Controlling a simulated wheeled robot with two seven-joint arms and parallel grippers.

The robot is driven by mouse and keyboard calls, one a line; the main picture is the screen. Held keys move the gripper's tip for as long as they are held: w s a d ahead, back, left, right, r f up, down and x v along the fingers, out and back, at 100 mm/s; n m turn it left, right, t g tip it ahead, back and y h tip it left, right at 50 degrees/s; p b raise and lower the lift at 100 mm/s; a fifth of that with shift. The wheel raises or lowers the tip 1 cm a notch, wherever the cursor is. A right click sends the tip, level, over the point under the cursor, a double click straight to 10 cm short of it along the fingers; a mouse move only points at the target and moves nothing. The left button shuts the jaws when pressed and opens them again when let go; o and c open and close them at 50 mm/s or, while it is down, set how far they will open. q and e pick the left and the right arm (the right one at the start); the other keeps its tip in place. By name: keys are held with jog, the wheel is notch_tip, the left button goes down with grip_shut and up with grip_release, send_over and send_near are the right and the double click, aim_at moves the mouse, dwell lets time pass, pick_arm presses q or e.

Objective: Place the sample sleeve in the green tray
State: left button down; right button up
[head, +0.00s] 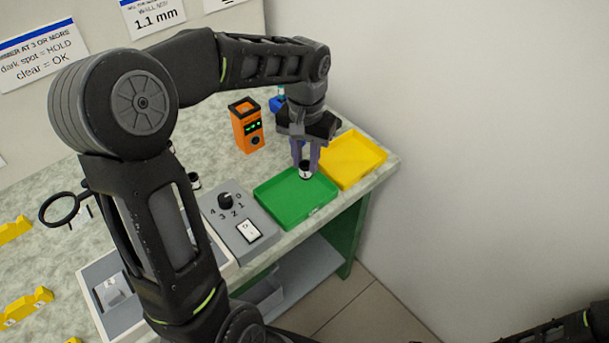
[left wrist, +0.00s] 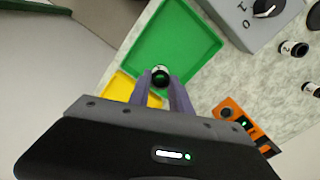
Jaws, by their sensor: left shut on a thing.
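The sample sleeve (head: 305,170) is a small dark cylinder with a white band. My left gripper (head: 305,160) is shut on it and holds it over the back part of the green tray (head: 275,207). In the left wrist view, the sleeve (left wrist: 160,76) sits between the purple fingertips (left wrist: 160,84), with its dark open end showing. The green tray (left wrist: 188,35) lies beyond it and looks empty. I cannot tell whether the sleeve touches the tray floor. My right gripper is not in view; only a part of that arm shows at the lower right.
A yellow tray (head: 355,160) adjoins the green tray on the right. A grey dial box (head: 240,222) stands to its left. An orange device (head: 246,127) stands behind. The table's front edge is close to the green tray.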

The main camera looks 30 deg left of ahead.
pick_arm(q)
jog(key=shift+f, duration=2.5)
jog(key=shift+f, duration=0.1)
jog(key=c, duration=1.2)
grip_release()
notch_tip(320, 180, up, 12)
jog(key=shift+r, duration=0.15)
